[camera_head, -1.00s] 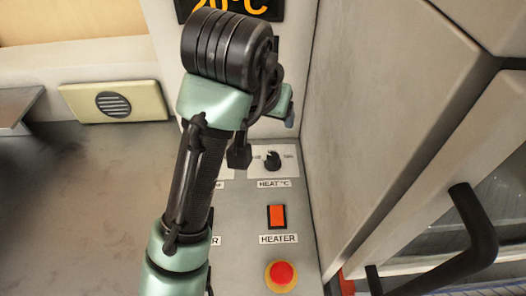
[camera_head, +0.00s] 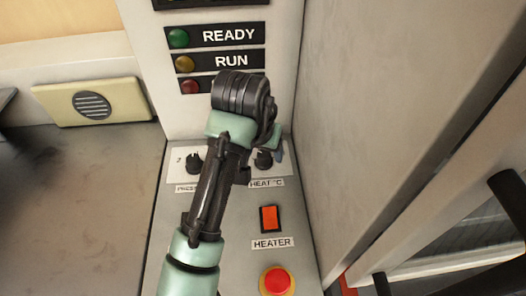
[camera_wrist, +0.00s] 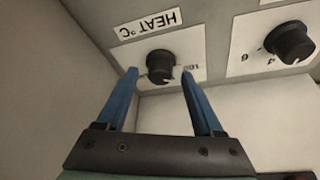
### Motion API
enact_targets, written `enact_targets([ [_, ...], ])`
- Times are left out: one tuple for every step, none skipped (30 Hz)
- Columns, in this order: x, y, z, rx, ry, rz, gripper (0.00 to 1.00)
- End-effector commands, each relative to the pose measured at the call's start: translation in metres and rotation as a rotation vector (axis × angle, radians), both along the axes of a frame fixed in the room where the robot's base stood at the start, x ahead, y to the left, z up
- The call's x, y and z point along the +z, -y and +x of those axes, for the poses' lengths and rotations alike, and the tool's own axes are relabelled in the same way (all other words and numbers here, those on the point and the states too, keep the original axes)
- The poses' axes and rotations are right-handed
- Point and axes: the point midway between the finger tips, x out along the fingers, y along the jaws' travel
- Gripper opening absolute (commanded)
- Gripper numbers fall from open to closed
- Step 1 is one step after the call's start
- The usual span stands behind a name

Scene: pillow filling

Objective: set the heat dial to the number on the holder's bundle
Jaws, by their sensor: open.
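The heat dial (camera_head: 264,160), a black knob on a white scale plate, sits above the "HEAT °C" label on the grey panel. In the wrist view the heat dial (camera_wrist: 160,65) appears upside down, between the tips of my blue fingers. My gripper (camera_wrist: 160,74) is open, one finger on either side of the knob; I cannot tell whether either touches it. The scale numbers are mostly too small to read. No holder or bundle is in view.
A second black knob (camera_head: 194,162) is left of my arm. Below the heat dial are the orange heater switch (camera_head: 269,218) and a red push button (camera_head: 277,281). READY and RUN lamps are on the upright panel (camera_head: 290,60). A wall stands close on the right.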

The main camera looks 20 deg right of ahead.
Motion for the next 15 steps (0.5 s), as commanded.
enact_targets([
  [-0.0028,0.0004,0.0008,0.000,0.000,0.000,0.69],
  [-0.0036,0.0007,0.0012,0.000,0.000,0.000,0.69],
  [-0.0043,0.0008,0.0014,0.000,0.001,0.001,0.69],
  [-0.0046,0.0009,0.0015,0.000,0.001,0.001,0.69],
  [-0.0047,0.0009,0.0016,0.000,0.001,0.001,0.69],
  [-0.0047,0.0009,0.0016,0.000,0.001,0.001,0.69],
  [-0.0046,0.0009,0.0015,0.000,0.001,0.001,0.69],
  [-0.0045,0.0010,0.0016,0.000,0.001,0.001,0.69],
  [-0.0044,0.0009,0.0016,0.000,0.001,0.001,0.69],
  [-0.0044,0.0009,0.0016,0.000,0.001,0.001,0.69],
  [-0.0043,0.0009,0.0015,0.000,0.001,0.001,0.65],
  [-0.0043,0.0010,0.0015,0.000,0.000,0.000,0.58],
  [-0.0043,0.0010,0.0015,0.000,0.000,0.000,0.52],
  [-0.0042,0.0010,0.0015,0.000,0.000,0.000,0.47],
  [-0.0041,0.0010,0.0015,0.000,0.001,0.000,0.40],
])
